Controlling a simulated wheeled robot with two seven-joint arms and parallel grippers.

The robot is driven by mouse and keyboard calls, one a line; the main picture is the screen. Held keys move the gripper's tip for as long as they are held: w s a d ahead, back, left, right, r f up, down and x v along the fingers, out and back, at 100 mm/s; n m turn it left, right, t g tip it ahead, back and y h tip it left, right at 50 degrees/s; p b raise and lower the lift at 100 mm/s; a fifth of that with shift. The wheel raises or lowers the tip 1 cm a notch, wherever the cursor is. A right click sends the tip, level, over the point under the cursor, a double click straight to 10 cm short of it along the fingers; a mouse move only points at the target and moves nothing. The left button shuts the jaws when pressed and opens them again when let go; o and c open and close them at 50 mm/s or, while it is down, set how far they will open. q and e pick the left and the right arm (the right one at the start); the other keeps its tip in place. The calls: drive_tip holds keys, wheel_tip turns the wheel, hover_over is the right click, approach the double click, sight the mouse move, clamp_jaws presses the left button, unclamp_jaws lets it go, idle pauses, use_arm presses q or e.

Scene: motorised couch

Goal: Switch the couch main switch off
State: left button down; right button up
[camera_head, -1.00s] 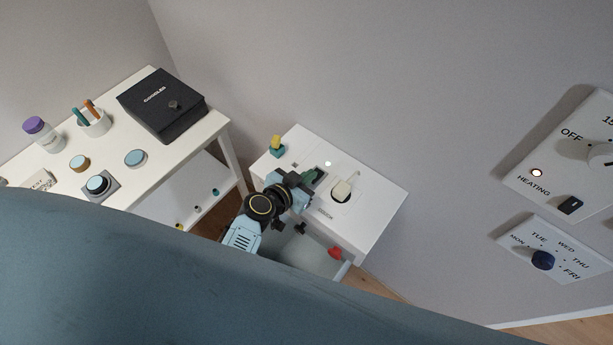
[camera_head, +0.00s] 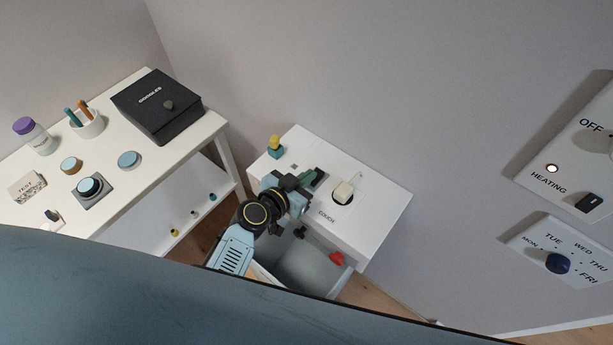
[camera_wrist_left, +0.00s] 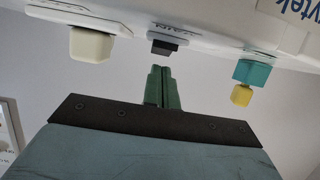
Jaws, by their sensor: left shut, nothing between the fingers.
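The white cabinet (camera_head: 385,205) carries the word COUCH. A dark switch (camera_head: 320,175) sits on its top. It also shows in the left wrist view as a black rocker (camera_wrist_left: 163,46) on a pale plate with small, hard-to-read lettering. My left gripper (camera_head: 308,179) has green fingers right beside this switch in the head view. In the left wrist view the gripper (camera_wrist_left: 163,72) is shut and empty, its tips just short of the rocker in the picture. Contact and the switch's position cannot be told. My right gripper is not in view.
A cream knob (camera_head: 344,191) and a teal-and-yellow piece (camera_head: 274,147) flank the switch. Below is an open drawer with a red item (camera_head: 337,258). A white table (camera_head: 130,185) stands left. Wall panels (camera_head: 570,250) hang right.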

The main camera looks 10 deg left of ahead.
use_arm(q)
drive_tip(key=shift+r, duration=0.2)
drive_tip(key=r+p, duration=0.3)
drive_tip(key=r, duration=0.1)
drive_tip(key=shift+s+a+p, duration=0.15)
drive_tip(key=shift+s+p, duration=0.15)
drive_tip(key=s+a+b, duration=0.2)
drive_tip(key=s+a, duration=0.2)
drive_tip(key=s, duration=0.5)
drive_tip(key=shift+r, duration=0.15)
drive_tip(key=shift+s, duration=0.1)
